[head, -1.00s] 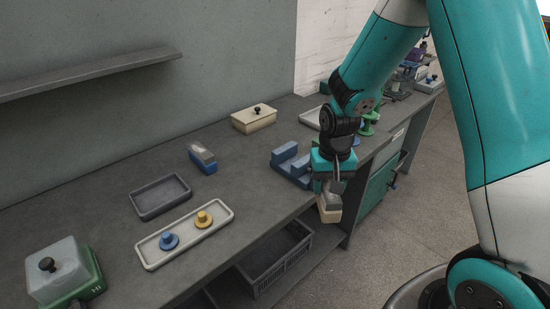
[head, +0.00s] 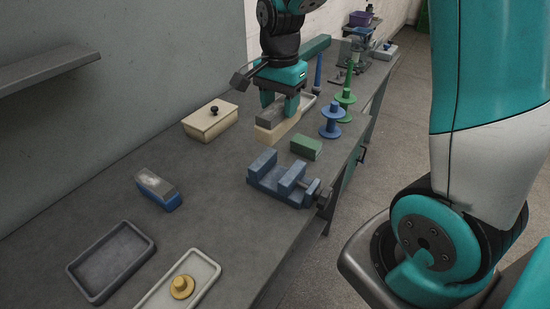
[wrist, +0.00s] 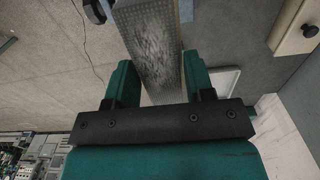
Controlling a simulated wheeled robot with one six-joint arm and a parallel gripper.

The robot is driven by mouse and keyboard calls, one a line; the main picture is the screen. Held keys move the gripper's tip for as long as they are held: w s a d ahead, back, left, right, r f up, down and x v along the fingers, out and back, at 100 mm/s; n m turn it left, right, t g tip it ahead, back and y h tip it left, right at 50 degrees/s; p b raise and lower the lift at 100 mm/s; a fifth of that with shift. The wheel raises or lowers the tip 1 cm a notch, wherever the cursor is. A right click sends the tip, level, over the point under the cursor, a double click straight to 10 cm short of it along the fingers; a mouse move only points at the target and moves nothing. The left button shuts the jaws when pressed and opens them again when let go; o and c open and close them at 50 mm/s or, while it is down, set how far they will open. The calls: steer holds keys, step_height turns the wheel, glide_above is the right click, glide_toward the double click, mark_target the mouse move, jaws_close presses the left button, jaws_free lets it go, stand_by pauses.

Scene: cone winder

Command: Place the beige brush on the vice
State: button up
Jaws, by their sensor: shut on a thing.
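My gripper (head: 279,106) is shut on the beige brush (head: 268,134), with a finger on either side of it. The brush has a beige body and a grey top. In the wrist view the brush's grey, speckled face (wrist: 153,50) fills the space between my two green fingers (wrist: 158,84). The blue-grey vice (head: 268,180) stands near the bench's front edge, in front of and slightly right of the brush. Its open gap between the jaws looks empty. I cannot tell whether the brush touches the bench.
A green block (head: 306,148) lies right behind the vice. Blue and green spools (head: 332,121) stand to the right. A beige lidded box (head: 211,122) is left of my gripper. A blue brush (head: 158,189) and dark tray (head: 112,262) lie nearer.

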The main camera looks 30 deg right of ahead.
mark_target(270, 116)
step_height(270, 116, down, 15)
steer(key=shift+a+f+p, duration=0.1)
steer(key=shift+p, duration=0.45)
steer(key=shift+f, duration=0.1)
steer(key=o, duration=1.1)
steer(key=shift+c, duration=0.2)
step_height(270, 116, up, 12)
steer(key=shift+f+b, duration=0.1)
steer(key=shift+b, duration=0.7)
steer(key=s+a+r+n, duration=0.1)
steer(key=a, duration=0.1)
steer(key=s+a+r+n, duration=0.1)
steer(key=r+n, duration=0.1)
steer(key=shift+s+a+y, duration=0.15)
steer(key=shift+a+y, duration=0.25)
steer(key=s+a+r+n+y, duration=0.1)
steer(key=s+a+r+n, duration=0.2)
steer(key=s+a+n, duration=0.3)
steer(key=s+a+r+n+y, duration=0.2)
steer(key=s+a+n, duration=0.5)
steer(key=s+n, duration=0.4)
steer(key=shift+s+r+n, duration=0.4)
steer(key=shift+r, duration=0.4)
